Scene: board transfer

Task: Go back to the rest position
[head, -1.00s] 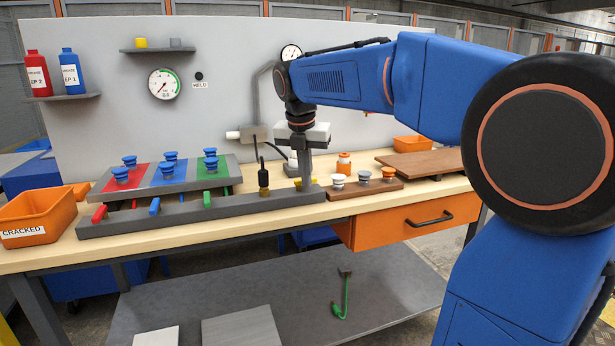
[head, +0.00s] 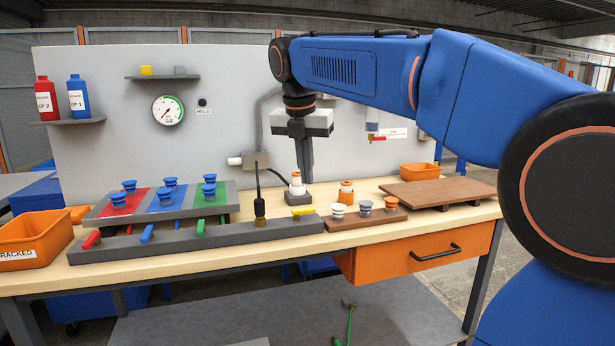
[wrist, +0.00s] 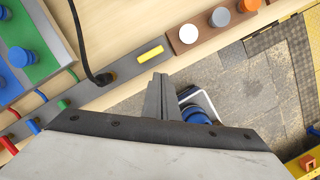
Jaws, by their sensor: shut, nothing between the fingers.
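My gripper (head: 305,180) hangs from my blue arm over the workbench, fingers pointing down. In the wrist view my gripper (wrist: 163,97) shows its fingers pressed together with nothing between them. It is above the grey rail (head: 190,240), near the rail's right end, where a yellow handle (head: 303,212) sits. The yellow handle also shows in the wrist view (wrist: 150,54), apart from the fingers. Behind the gripper, an orange-and-white piece (head: 297,184) stands on a dark block.
Blue-knobbed pieces stand on the red, blue and green board (head: 160,203). A brown strip (head: 365,217) holds three knobs. A brown board (head: 440,193), an orange bin (head: 32,240) and a dark upright tool (head: 259,208) stand around. The space above the bench is mostly clear.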

